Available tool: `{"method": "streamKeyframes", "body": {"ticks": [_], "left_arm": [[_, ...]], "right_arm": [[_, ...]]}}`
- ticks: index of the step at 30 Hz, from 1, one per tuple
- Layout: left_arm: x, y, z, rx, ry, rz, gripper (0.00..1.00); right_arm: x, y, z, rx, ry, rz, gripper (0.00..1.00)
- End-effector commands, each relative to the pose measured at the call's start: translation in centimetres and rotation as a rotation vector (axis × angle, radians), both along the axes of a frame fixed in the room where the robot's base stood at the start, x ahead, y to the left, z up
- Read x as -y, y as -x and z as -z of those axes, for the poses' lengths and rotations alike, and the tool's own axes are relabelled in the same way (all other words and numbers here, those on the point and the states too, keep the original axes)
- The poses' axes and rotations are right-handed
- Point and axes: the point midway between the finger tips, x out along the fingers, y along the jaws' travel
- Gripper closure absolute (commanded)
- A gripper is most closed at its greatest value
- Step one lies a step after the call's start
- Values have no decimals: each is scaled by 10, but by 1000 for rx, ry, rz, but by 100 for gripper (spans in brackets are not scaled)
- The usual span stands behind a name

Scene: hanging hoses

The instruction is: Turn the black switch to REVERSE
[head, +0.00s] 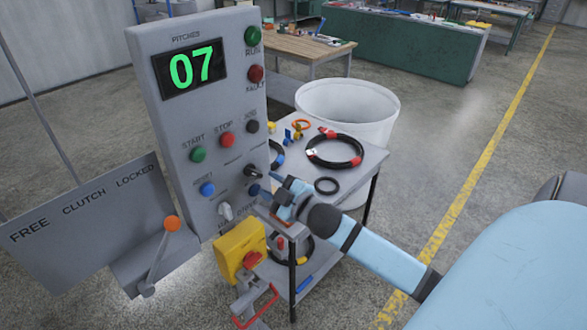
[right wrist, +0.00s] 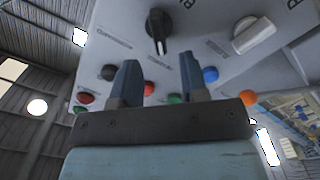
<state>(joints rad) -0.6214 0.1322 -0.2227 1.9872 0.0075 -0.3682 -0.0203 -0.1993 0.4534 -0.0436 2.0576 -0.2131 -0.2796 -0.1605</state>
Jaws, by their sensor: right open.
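The black switch (head: 252,171) is a small knob with a pointer handle on the front of the grey control panel (head: 158,118). In the right wrist view the black switch (right wrist: 158,28) shows whole just beyond the fingertips, with its narrow handle near upright in that picture. The small labels beside it are too blurred to read. My right gripper (head: 265,184) is open beside and just below the switch in the head view. In the right wrist view its two dark blue fingers (right wrist: 160,75) are apart, with nothing between them. My left gripper is out of view.
A white knob (head: 225,211), blue button (head: 207,189) and black button (head: 252,127) are near the switch. Below are a yellow box (head: 240,250) and a clutch lever with an orange knob (head: 171,223). A cart (head: 366,158) with hoses and a white bin (head: 350,100) stand behind.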

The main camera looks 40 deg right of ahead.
Motion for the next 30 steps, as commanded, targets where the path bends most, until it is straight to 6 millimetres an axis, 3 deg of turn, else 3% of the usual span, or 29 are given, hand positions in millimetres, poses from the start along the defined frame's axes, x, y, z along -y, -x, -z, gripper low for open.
{"method": "streamKeyframes", "body": {"ticks": [6, 12, 26, 30], "left_arm": [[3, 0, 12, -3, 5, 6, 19], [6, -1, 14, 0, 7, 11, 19], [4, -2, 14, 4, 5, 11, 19], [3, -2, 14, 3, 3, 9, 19]], "right_arm": [[4, 49, 3, -2, 0, -1, 60], [6, 76, 1, -1, 1, 1, 60], [7, 86, -1, 1, 1, 1, 60], [2, 89, 15, -35, -34, 2, 60]]}}
